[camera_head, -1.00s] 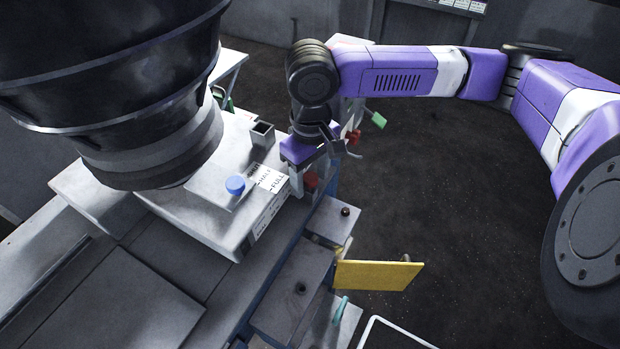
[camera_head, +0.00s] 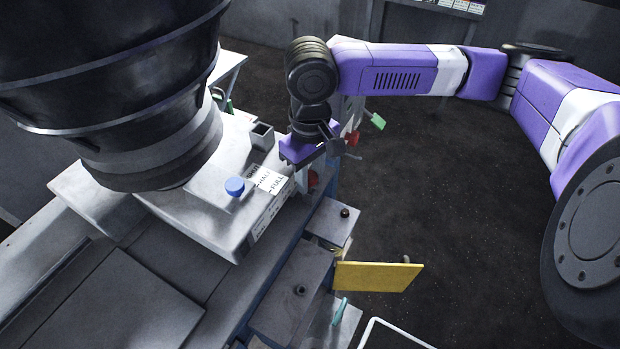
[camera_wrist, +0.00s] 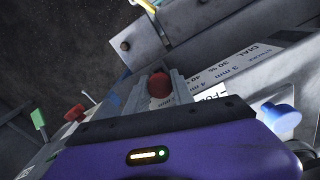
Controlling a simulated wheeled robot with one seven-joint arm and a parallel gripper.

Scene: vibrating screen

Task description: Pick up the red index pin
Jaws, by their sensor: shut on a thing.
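The red index pin (camera_head: 313,178) shows as a small red knob at the right edge of the machine's labelled housing. In the wrist view the round red head of the pin (camera_wrist: 159,86) sits between the two grey fingers. My gripper (camera_wrist: 158,80) is shut on it. In the head view my gripper (camera_head: 304,178) points down beside the FULL end of the label. The wrist hides part of it there. The pin's shaft is hidden, so I cannot tell whether it is still in a hole.
A blue knob (camera_head: 235,186) and a square grey tube (camera_head: 262,136) stand on the housing close by. A red handle (camera_head: 352,138) and green tag (camera_head: 377,121) are beyond the wrist. A yellow plate (camera_head: 378,275) sticks out lower right. Dark floor lies open at right.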

